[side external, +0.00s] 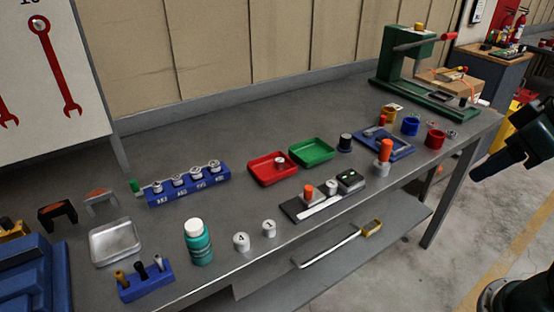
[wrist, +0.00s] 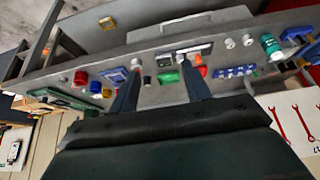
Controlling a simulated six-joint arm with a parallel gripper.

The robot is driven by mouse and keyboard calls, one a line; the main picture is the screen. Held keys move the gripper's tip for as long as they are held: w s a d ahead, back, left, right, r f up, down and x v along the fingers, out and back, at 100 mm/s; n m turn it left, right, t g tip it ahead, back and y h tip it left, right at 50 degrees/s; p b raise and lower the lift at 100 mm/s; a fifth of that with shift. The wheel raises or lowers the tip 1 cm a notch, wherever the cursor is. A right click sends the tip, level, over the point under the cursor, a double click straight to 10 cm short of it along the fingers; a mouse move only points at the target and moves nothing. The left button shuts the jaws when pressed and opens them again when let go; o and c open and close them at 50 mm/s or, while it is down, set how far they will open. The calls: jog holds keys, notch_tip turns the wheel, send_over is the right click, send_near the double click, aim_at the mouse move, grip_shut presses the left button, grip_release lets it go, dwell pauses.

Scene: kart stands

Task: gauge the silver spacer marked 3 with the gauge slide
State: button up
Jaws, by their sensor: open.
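Two short pale silver cylinders stand on the bench front: one marked 4 (side external: 241,241), and another (side external: 269,228) whose mark is too small to read surely. They also show in the wrist view (wrist: 230,43). The gauge slide seems to be the dark plate with a pale strip (side external: 322,207) and an orange knob (side external: 309,192), right of the cylinders. A silver spacer (side external: 280,162) sits in the red tray (side external: 262,178). My gripper (wrist: 158,70) is open and empty, well away from the bench things; its fingers are not clear in the side view.
A blue rack (side external: 188,189) holds several silver pieces. A green tray (side external: 311,148) looks empty. A teal bottle (side external: 200,245) stands left of the cylinders. An orange-handled piece (side external: 385,150) stands right of the gauge. A green press (side external: 405,60) is at the far right.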

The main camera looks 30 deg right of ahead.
jog(key=shift+c, duration=0.7)
jog(key=n+t+y, duration=0.2)
jog(key=n+y, duration=0.2)
jog(key=n, duration=0.1)
send_near(310, 187)
jog(key=shift+v, duration=1.75)
jog(key=shift+s+a+f, duration=0.1)
jog(key=shift+s+f, duration=0.05)
jog(key=shift+f, duration=0.1)
jog(key=shift+w+x, duration=0.25)
jog(key=shift+x, duration=6.55)
jog(key=shift+r, duration=0.2)
